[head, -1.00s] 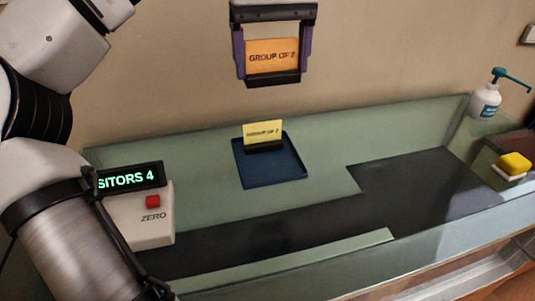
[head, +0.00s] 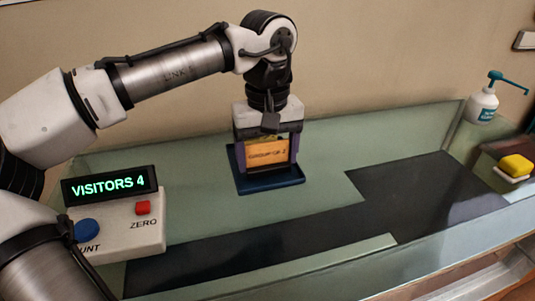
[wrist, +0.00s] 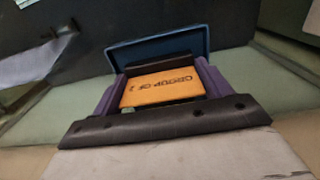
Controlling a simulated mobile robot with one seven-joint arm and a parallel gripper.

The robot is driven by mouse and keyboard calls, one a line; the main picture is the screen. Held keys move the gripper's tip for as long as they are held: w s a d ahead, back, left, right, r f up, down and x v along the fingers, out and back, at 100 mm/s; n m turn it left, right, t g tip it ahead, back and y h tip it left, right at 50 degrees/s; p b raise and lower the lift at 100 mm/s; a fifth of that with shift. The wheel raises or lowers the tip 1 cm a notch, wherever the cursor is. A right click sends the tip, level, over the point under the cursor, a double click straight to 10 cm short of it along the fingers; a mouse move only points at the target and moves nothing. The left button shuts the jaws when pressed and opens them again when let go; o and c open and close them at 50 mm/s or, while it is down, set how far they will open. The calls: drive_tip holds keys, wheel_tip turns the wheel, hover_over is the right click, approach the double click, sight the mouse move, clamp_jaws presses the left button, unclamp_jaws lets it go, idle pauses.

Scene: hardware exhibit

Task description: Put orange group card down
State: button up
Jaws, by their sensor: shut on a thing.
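The orange group card (head: 267,151), lettered "GROUP OF 2", stands upright between the purple fingers of my gripper (head: 267,163). The gripper points down and is shut on the card. In the head view card and fingers are in front of the blue tray (head: 272,187), low over or at it; I cannot tell whether the card's dark base touches it. The wrist view also shows the orange card (wrist: 160,89) between the fingers, with the tray (wrist: 160,46) just beyond. The yellow card is hidden in the head view.
A counter box with a "VISITORS 4" display (head: 110,186), a red ZERO button (head: 142,208) and a blue button (head: 87,230) stands at left. A pump bottle (head: 483,105) and a yellow sponge (head: 515,165) are at right. The green counter (head: 330,165) right of the tray is clear.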

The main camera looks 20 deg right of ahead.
sight(268, 164)
drive_tip(key=shift+f, duration=0.3)
drive_tip(key=shift+f, duration=0.15)
drive_tip(key=o, duration=1)
wheel_tip(268, 164, up, 12)
drive_tip(key=shift+r+b, duration=0.2)
drive_tip(key=shift+b, duration=0.45)
drive_tip(key=shift+f, duration=0.1)
